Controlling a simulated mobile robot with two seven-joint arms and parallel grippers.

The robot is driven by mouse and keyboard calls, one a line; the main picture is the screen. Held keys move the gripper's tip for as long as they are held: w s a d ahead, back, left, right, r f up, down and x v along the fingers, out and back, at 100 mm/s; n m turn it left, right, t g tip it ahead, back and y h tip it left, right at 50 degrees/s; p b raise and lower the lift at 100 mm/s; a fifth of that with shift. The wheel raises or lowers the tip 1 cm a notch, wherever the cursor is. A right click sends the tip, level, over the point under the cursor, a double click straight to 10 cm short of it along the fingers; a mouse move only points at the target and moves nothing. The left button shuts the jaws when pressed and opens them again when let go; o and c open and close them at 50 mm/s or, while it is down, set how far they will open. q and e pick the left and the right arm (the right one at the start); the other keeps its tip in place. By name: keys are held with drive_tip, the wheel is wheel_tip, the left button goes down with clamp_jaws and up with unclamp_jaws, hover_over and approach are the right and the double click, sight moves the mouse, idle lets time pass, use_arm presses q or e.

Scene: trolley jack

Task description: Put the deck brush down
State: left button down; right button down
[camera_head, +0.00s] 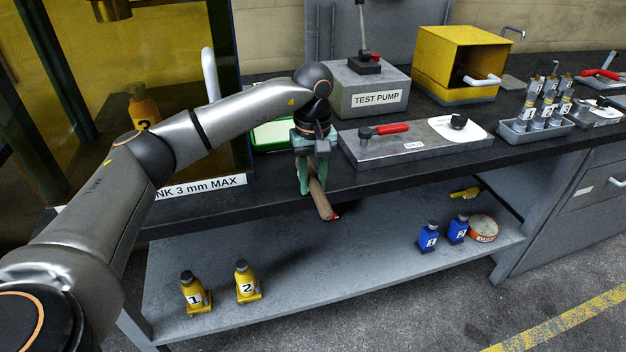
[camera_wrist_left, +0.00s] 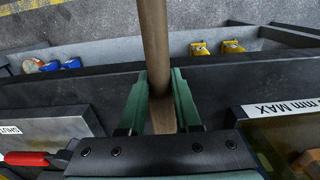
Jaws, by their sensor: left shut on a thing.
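My left gripper (camera_head: 314,186) hangs over the front edge of the bench, with its green fingers pointing down. It is shut on the wooden handle of the deck brush (camera_head: 321,203), which slants down and has a red tip at its lower end. In the left wrist view the brown handle (camera_wrist_left: 154,40) runs from the top edge down between the green fingers (camera_wrist_left: 159,100). The brush's head does not show in either view. My right gripper is not in view.
The dark bench top (camera_head: 385,180) carries a grey plate with a red lever (camera_head: 415,145), the test pump (camera_head: 370,92), and a yellow box (camera_head: 465,60). The lower shelf (camera_head: 340,262) holds yellow bottles (camera_head: 246,282) at left and blue bottles (camera_head: 428,238) at right, with clear room between.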

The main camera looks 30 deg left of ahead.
use_arm(q)
drive_tip(key=c, duration=0.6)
unclamp_jaws()
